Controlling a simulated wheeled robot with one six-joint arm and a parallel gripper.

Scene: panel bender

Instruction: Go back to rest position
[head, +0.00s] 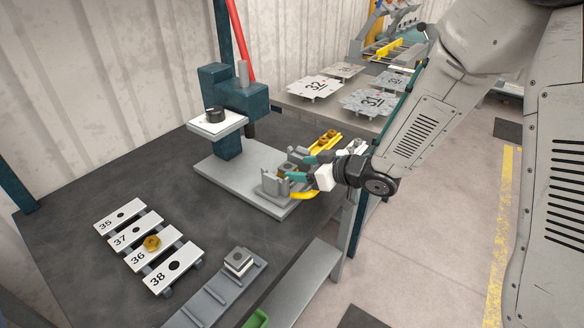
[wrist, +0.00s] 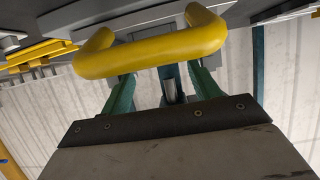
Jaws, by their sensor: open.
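My gripper (head: 296,168) is at the bender's fixture block on the right part of the dark bench (head: 90,215). In the wrist view its two green fingers (wrist: 164,85) are spread apart, with a grey metal part showing behind them. The panel bender (head: 228,100) is a teal press with a grey base plate (head: 225,172). A yellow handle (head: 303,195) is close by my gripper. The handle (wrist: 150,55) also crosses in front of the fingers in the wrist view. I cannot tell whether the fingers touch anything.
White numbered plates 35 to 38 (head: 122,216) lie at the bench's left, with a brass part (head: 152,243) on one. A grey rail with a block (head: 238,262) sits at the front. A back table (head: 290,103) carries numbered panels. The floor (head: 430,240) at right is mostly clear.

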